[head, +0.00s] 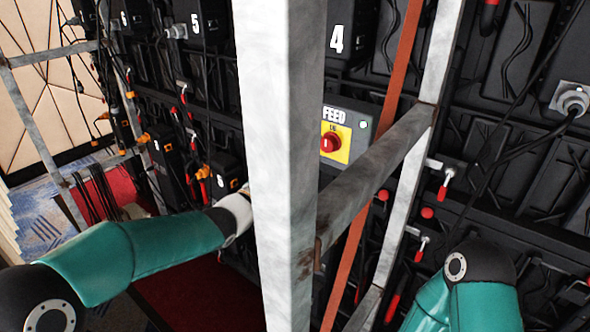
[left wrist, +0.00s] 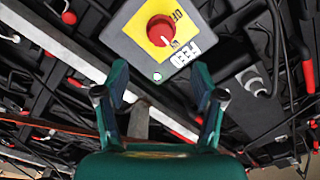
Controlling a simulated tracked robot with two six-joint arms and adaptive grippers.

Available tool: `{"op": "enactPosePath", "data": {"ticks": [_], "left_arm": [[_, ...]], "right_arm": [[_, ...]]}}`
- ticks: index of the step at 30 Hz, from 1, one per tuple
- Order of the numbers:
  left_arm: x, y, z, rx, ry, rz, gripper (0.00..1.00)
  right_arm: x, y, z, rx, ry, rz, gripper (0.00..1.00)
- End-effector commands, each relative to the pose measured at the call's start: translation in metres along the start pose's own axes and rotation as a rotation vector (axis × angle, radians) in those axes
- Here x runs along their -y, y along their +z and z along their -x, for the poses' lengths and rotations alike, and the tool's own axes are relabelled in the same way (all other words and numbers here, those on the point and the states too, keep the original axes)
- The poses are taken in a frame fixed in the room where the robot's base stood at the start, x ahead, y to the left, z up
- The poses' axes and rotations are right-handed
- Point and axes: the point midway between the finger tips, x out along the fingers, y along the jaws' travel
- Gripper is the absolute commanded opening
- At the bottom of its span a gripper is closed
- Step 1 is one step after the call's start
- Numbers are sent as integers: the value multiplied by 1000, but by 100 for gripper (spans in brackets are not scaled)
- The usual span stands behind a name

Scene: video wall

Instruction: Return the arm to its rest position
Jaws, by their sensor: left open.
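My left arm (head: 150,245), teal with a white wrist, reaches in from the left in the head view. Its end passes behind the pale upright post, so the gripper is hidden there. In the left wrist view my left gripper (left wrist: 161,72) is open, its two dark fingers apart with nothing held between them. Past the fingertips is the grey FEED box (left wrist: 135,45) with a red rotary knob (left wrist: 160,30) on a yellow plate. The FEED box (head: 347,140) also shows right of the post in the head view. My right arm (head: 470,290) shows at lower right; its gripper is out of view.
The pale metal post (head: 280,170) stands close in front, with a crossbar (head: 375,175) and a second upright (head: 440,50) to its right. Black panels with cables and red-handled latches fill the back. A connector (head: 570,100) juts out at right. Blue carpet (head: 40,225) lies at left.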

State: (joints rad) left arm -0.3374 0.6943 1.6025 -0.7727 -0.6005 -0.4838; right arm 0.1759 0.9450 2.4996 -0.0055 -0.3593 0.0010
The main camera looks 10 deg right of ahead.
Motion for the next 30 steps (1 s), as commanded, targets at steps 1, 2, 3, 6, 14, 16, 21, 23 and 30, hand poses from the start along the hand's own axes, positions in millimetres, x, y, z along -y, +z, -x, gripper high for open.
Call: {"op": "enactPosePath", "data": {"ticks": [1, 2, 3, 6, 14, 16, 21, 23, 30], "left_arm": [[0, 0, 0, 0, 0, 0, 68], [0, 0, 0, 0, 0, 0, 68], [0, 0, 0, 0, 0, 0, 68], [1, 2, 0, 3, -1, 1, 68], [0, 80, 21, 115, -7, 54, 68], [-17, 118, 35, 178, 13, 107, 68], [-85, 209, 88, 382, 69, 324, 68], [-112, 235, 111, 460, 86, 420, 68], [-237, 296, 221, 806, 138, 860, 68]], "right_arm": [[0, 0, 0, 0, 0, 0, 68], [0, 0, 0, 0, 0, 0, 68], [0, 0, 0, 0, 0, 0, 68], [0, 0, 0, 0, 0, 0, 68], [0, 0, -1, 0, 0, 0, 68], [0, 0, -1, 0, 0, 0, 68], [0, 0, 0, 0, 0, 0, 68], [0, 0, 0, 0, 0, 0, 68], [0, 0, 0, 0, 0, 0, 68]]}}
